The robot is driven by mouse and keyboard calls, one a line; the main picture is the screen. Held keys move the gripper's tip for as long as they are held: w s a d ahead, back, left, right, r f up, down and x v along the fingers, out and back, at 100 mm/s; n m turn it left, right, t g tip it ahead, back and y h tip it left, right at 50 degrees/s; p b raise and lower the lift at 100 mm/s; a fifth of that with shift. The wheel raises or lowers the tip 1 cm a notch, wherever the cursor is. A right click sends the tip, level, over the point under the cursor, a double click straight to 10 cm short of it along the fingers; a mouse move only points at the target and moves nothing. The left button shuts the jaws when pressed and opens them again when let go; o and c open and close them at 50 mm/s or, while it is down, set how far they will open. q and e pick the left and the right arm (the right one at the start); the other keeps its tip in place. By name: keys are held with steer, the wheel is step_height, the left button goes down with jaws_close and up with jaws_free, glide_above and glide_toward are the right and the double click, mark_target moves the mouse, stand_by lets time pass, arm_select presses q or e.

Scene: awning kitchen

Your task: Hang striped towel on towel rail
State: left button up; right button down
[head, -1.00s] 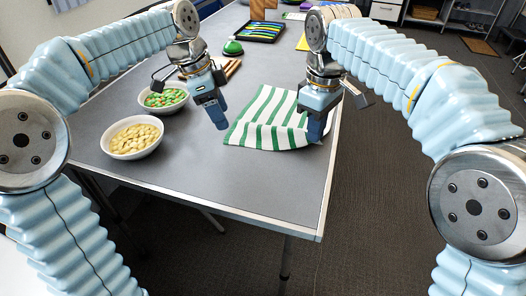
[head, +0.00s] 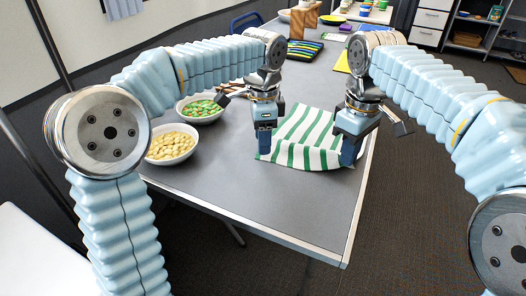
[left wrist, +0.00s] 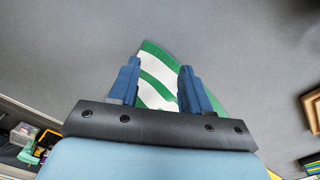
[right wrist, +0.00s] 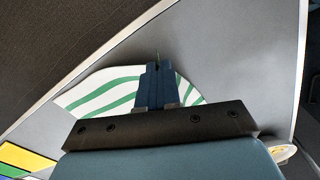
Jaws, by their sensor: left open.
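The green-and-white striped towel (head: 303,137) lies on the grey table's near right part. It also shows in the left wrist view (left wrist: 160,75) and right wrist view (right wrist: 105,92). My left gripper (head: 265,146) is open above the towel's near left corner; in the left wrist view its fingers (left wrist: 156,85) stand on either side of that corner. My right gripper (head: 350,152) is at the towel's right edge. Its fingers (right wrist: 157,80) are together and appear shut on the towel there. I cannot make out a towel rail.
Bowls of yellow food (head: 171,146) and green-and-red food (head: 201,110) stand left of the towel. A wooden block (head: 303,22) and a striped stack (head: 303,52) are farther back. A pale blue cloth (head: 124,8) hangs at the left wall. The table's front (head: 200,190) is clear.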

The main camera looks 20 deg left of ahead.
arm_select(q)
steer(key=shift+f, duration=0.95)
jaws_close()
steer(key=shift+r, duration=2.5)
